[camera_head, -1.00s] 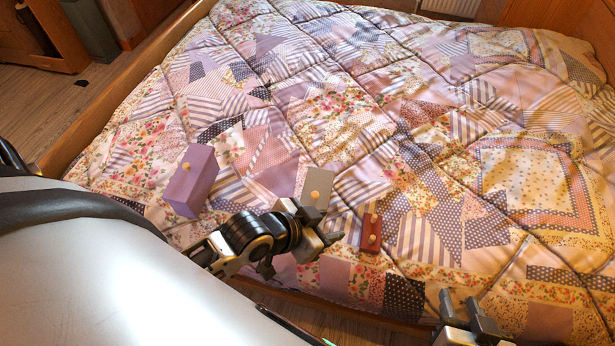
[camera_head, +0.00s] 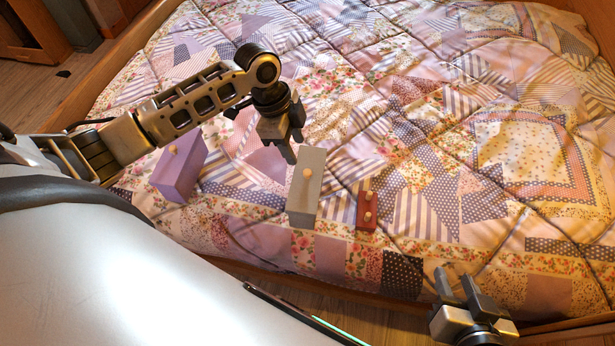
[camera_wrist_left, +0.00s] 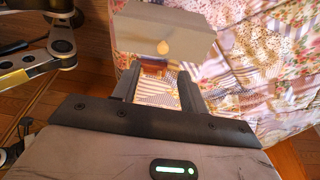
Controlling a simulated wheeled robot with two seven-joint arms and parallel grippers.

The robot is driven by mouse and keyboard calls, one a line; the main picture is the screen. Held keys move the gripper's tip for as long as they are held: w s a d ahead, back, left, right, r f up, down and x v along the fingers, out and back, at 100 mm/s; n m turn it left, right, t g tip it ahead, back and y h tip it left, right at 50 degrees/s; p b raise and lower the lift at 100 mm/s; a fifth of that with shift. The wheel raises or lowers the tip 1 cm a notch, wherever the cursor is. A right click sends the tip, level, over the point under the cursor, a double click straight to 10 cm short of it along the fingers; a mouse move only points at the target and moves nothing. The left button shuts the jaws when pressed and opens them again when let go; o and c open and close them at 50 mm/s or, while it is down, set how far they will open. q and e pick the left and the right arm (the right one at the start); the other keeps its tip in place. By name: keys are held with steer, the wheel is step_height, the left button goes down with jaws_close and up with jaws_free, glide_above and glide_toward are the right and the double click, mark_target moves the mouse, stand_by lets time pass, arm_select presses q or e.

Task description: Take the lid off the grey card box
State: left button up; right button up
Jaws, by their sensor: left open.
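The grey card box (camera_head: 304,200) stands on the bed, its lid (camera_head: 308,168) on top with a round wooden knob (camera_head: 308,174). The lid also shows large in the left wrist view (camera_wrist_left: 150,32), just beyond the fingers. My left gripper (camera_head: 291,150) points down near the box's upper left side, its fingers apart and holding nothing; the left wrist view shows a gap between them (camera_wrist_left: 158,88). My right gripper (camera_head: 458,288) is at the lower right, away from the box, with its two fingers apart and nothing between them.
A purple box (camera_head: 178,172) with a knob stands to the left, below my left arm. A small dark red box (camera_head: 367,212) with knobs stands close to the right of the grey box. The patchwork quilt (camera_head: 440,120) is clear behind and to the right.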

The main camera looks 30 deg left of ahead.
mark_target(307, 172)
arm_select(q)
steer(key=x, duration=0.4)
steer(key=b+x, duration=0.1)
steer(key=x, duration=0.4)
steer(key=shift+w+f, duration=0.2)
steer(key=shift+w, duration=0.05)
jaws_close()
